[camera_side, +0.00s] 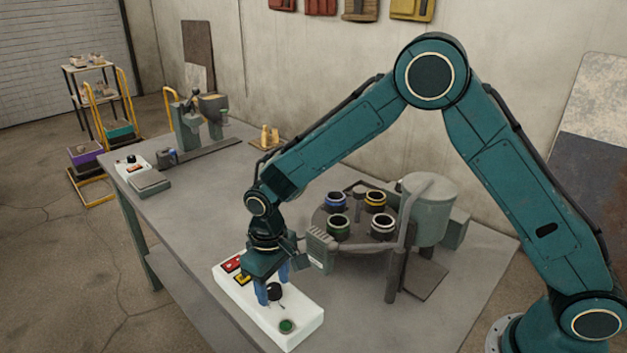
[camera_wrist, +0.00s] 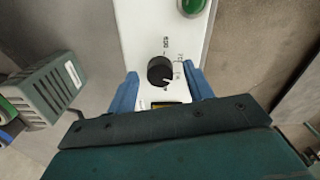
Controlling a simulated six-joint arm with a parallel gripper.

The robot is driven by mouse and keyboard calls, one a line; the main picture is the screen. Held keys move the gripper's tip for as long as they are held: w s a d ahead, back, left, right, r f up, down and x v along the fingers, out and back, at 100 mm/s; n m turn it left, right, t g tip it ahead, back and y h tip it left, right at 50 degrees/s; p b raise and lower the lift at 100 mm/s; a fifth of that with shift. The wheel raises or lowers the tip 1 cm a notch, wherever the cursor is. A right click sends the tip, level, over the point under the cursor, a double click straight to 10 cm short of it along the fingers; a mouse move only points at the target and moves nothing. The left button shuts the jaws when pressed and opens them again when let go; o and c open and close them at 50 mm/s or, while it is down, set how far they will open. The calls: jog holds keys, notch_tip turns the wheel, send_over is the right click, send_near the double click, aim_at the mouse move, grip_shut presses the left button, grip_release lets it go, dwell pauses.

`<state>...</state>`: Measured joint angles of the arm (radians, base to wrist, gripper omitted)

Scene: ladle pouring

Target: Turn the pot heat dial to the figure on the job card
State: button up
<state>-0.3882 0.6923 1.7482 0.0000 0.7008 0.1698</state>
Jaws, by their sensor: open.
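A black round dial (camera_side: 274,291) stands on the white control panel (camera_side: 303,318) near the table's front edge. In the wrist view the dial (camera_wrist: 160,71) has a pale pointer mark toward its lower right, with small figures around it too blurred to read surely. My gripper (camera_side: 273,285) is open, pointing down above the panel. Its blue fingers are on either side of the dial, apart from it in the wrist view (camera_wrist: 162,86). A grey-green pot (camera_side: 430,208) stands behind, to the right. I cannot make out a job card for certain.
A ribbed green box (camera_side: 320,244) with a white label stands close by the gripper. A turntable with several coloured-rim cups (camera_side: 337,228) is behind.

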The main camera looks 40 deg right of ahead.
aim_at(277, 286)
jog(key=shift+r, duration=0.15)
notch_tip(277, 286, up, 14)
jog(key=shift+f, duration=0.25)
dwell(0.4)
jog(key=s+d+r+m+t, duration=0.1)
jog(key=s+d+r+t, duration=0.2)
jog(key=s+d+r, duration=0.85)
jog(key=s+d+t, duration=0.1)
jog(key=s+d, duration=0.2)
jog(key=s, duration=0.4)
jog(key=s+d+f+m+t, duration=0.1)
jog(key=s+d, duration=0.2)
jog(key=s, duration=0.5)
jog(key=shift+d+m+t, duration=0.3)
jog(key=shift+d, duration=0.05)
